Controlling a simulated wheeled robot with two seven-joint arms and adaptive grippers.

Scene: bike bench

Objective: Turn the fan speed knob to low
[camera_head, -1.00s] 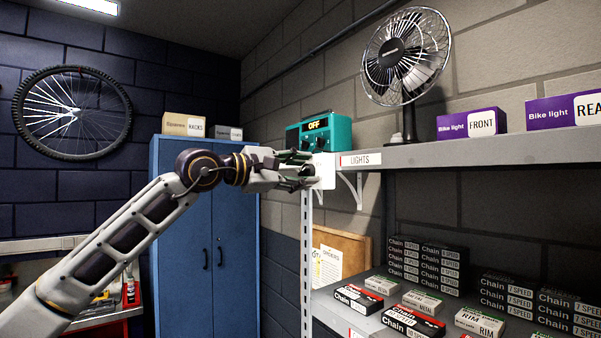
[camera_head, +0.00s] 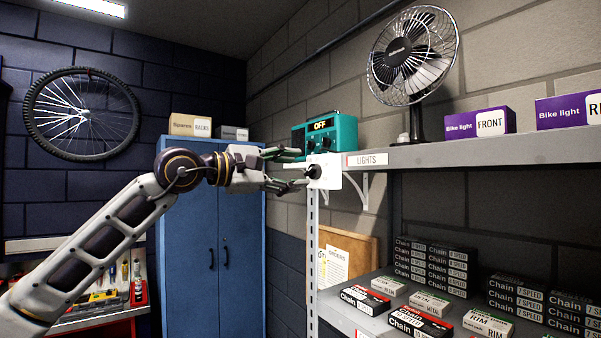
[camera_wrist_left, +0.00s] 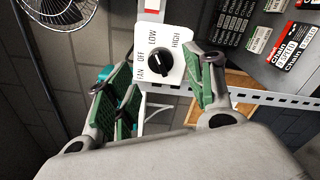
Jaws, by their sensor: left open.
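The fan speed knob (camera_head: 314,171) is black and round on a white plate (camera_head: 331,169) at the shelf's front left end. In the left wrist view the knob (camera_wrist_left: 161,62) sits on the plate marked FAN, OFF, LOW and HIGH; I cannot clearly tell which mark it points to. My left gripper (camera_head: 302,168) is open and empty, just left of the knob in the head view. In the wrist view its green-padded fingers (camera_wrist_left: 160,72) stand on either side of the knob, apart from it. The fan (camera_head: 412,55) stands on the shelf. My right gripper is out of view.
A teal device (camera_head: 342,131) with a display reading OFF stands on the shelf just above the plate. The metal shelf (camera_head: 450,154) holds purple bike light boxes (camera_head: 480,122). A blue cabinet (camera_head: 190,265) stands behind my arm. Chain boxes fill the lower shelf.

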